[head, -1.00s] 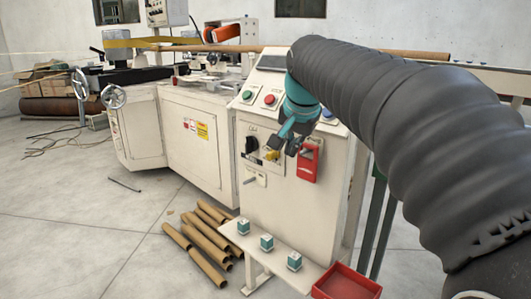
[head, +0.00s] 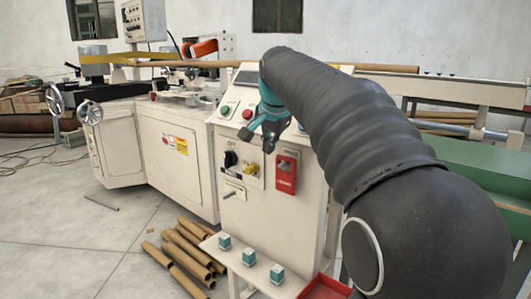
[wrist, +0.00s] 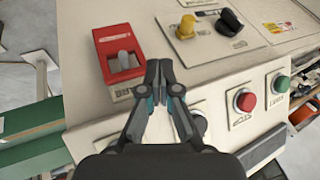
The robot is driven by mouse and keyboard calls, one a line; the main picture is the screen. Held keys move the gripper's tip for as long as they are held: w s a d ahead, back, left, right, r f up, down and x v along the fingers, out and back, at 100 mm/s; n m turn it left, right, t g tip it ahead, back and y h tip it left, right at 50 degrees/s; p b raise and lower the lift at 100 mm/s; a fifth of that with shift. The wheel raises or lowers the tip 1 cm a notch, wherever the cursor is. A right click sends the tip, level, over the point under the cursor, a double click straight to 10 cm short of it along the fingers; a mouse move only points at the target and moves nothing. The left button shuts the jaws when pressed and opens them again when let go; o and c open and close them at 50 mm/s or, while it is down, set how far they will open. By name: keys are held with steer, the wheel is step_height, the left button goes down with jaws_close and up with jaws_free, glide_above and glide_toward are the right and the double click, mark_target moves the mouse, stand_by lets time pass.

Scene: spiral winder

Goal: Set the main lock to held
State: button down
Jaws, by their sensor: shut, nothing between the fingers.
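The cream control panel (head: 262,205) carries a red housing (head: 285,173) with a small grey lever (wrist: 124,60). Beside it are a yellow knob (head: 250,169) and a black rotary knob (head: 230,158) on a pale plate. No readable label tells me which is the main lock. My gripper (head: 262,140) is in front of the panel, above the yellow knob and up and left of the red housing. In the wrist view the closed fingertips (wrist: 158,66) are empty and appear just right of the red housing, apart from the grey lever.
A red button (wrist: 245,100) and a green button (wrist: 280,84) sit on the sloped console. Cardboard tubes (head: 185,250) lie on the floor. A green structure (head: 480,170) stands at right.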

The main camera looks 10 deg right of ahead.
mark_target(251, 169)
steer(key=w+a+f, duration=0.2)
steer(key=w+f, duration=0.5)
steer(key=f, duration=0.1)
steer(key=shift+w+f, duration=0.35)
